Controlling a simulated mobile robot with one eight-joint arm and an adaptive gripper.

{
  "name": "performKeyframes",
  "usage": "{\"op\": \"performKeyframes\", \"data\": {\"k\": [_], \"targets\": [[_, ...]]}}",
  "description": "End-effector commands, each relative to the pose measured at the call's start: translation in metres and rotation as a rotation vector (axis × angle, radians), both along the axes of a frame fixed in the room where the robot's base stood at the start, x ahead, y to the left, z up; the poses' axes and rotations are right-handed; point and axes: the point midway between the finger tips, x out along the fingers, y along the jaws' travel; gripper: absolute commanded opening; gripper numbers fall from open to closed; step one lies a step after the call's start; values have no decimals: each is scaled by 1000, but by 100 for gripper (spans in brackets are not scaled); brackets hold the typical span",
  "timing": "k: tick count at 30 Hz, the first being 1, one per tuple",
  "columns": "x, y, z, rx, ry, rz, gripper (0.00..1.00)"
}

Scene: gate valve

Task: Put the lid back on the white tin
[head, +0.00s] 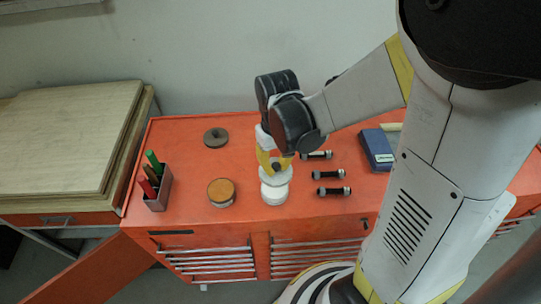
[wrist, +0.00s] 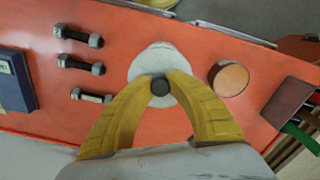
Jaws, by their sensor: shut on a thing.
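The white tin (head: 274,195) stands upright on the orange cabinet top, near its front edge.
A round tin with a brown top (head: 221,192) stands left of the white tin. A grey ring (head: 215,137) lies behind it. Several bolts (head: 328,174) and a blue box (head: 378,149) are to the right. A pen holder (head: 158,192) stands at the left edge.

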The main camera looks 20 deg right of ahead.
Motion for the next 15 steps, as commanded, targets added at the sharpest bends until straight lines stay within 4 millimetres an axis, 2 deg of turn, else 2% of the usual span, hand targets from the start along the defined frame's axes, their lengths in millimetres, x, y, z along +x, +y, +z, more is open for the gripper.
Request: {"op": "performKeyframes", "data": {"k": [8, 15], "targets": [[-2, -1, -10, 0, 1, -2, 0], [-2, 0, -32, 0, 0, -2, 0]]}}
